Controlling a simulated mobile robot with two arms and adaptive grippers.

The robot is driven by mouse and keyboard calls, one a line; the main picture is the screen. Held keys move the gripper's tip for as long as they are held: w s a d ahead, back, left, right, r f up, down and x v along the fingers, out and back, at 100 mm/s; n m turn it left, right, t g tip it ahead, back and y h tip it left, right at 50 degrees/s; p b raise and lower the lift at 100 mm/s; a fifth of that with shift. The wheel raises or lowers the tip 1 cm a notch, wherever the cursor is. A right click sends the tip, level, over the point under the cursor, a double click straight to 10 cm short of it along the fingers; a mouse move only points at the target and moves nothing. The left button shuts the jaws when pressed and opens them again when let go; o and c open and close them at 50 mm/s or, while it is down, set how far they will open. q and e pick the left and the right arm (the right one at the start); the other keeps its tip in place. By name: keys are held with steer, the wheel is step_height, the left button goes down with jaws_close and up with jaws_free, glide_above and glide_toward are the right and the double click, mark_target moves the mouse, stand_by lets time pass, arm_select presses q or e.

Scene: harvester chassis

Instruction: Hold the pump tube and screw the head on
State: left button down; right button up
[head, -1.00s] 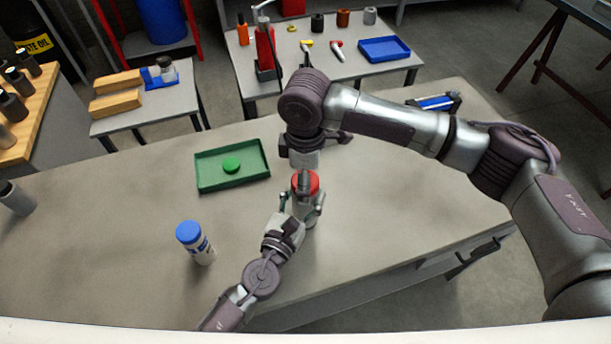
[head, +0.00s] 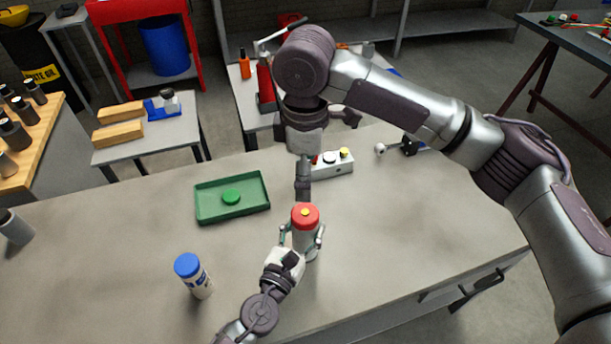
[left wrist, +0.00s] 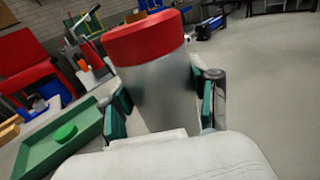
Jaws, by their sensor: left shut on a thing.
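The pump tube (head: 306,243) is a grey cylinder with a red head (head: 305,218) on its top, and a small yellow spot shows on the red. In the left wrist view the tube (left wrist: 160,90) stands between green finger pads under the red head (left wrist: 145,40). My left gripper (head: 302,240) is shut around the tube's upper body. My right gripper (head: 303,188) hangs just behind the red head in the head view, apart from it as far as I can see. Its fingers show edge-on, so their opening is unclear.
A green tray (head: 205,214) holding a green disc (head: 231,197) lies left of the tube. A white bottle with a blue cap (head: 188,265) stands at front left. A white button box (head: 333,170) sits behind my right gripper.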

arm_select(q)
steer(key=shift+c, duration=1.1)
jaws_free()
steer(key=shift+s, duration=0.1)
steer(key=v, duration=1.2)
